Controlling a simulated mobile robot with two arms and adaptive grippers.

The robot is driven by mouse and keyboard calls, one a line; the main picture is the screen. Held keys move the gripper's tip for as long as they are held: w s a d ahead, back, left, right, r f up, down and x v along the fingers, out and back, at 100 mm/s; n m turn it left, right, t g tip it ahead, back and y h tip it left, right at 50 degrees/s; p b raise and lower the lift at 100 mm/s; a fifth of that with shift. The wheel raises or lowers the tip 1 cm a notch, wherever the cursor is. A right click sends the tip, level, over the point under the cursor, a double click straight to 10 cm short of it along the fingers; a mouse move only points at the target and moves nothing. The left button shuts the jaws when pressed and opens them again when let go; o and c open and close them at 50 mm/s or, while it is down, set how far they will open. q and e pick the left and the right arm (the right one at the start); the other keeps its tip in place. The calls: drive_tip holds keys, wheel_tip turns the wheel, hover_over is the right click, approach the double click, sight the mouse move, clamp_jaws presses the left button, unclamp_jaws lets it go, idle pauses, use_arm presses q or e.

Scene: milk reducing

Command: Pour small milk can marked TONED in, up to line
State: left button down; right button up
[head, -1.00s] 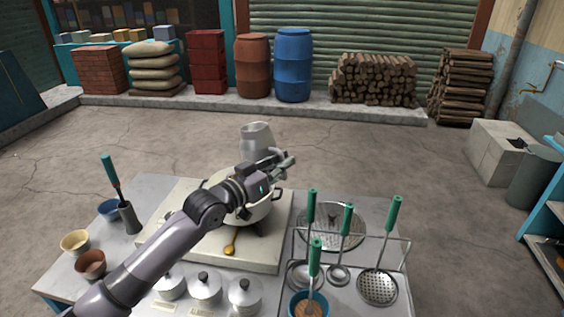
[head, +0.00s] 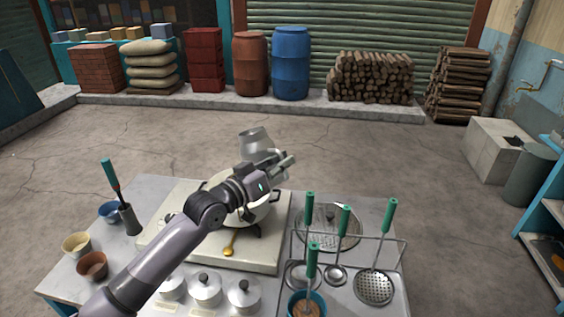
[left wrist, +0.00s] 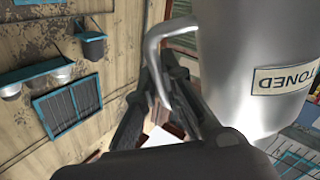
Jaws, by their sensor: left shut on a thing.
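The wide pale pot (head: 258,213) sits below on the stove, partly hidden by my left arm. Its inside, any milk and any line are hidden. My right gripper is not in view.
A wire rack (head: 405,262) with green-handled ladles and a skimmer stands right of the pot. Lidded cans (head: 205,287) line the table's front. Small bowls (head: 92,264) and a green-handled tool (head: 112,178) are at the left.

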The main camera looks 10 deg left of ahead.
sight(272, 153)
use_arm(q)
drive_tip(key=shift+d+r+n+p, duration=0.1)
drive_tip(key=shift+r+n+p, duration=0.2)
drive_tip(key=shift+r+p, duration=0.25)
drive_tip(key=shift+s+d+f+n, duration=0.1)
drive_tip(key=shift+f+n, duration=0.6)
drive_tip(key=shift+n, duration=0.6)
drive_tip(key=shift+a+n+p, duration=0.25)
drive_tip(key=shift+n+p, duration=0.25)
drive_tip(key=shift+n, duration=0.9)
drive_tip(key=shift+w+a+r+n+p, duration=0.45)
drive_tip(key=shift+n+p, duration=0.1)
drive_tip(key=shift+n, duration=0.55)
drive_tip(key=shift+w+a+n, duration=0.1)
drive_tip(key=shift+n, duration=0.2)
drive_tip(key=shift+w+a+r, duration=0.1)
drive_tip(key=shift+a+r, duration=0.05)
drive_tip(key=shift+w+a+r+n+p, duration=0.25)
drive_tip(key=shift+a+n+p, duration=0.15)
drive_tip(key=shift+n, duration=0.5)
drive_tip(key=shift+w+a+n, duration=0.15)
drive_tip(key=shift+a+n, duration=0.05)
drive_tip(key=shift+n, duration=0.2)
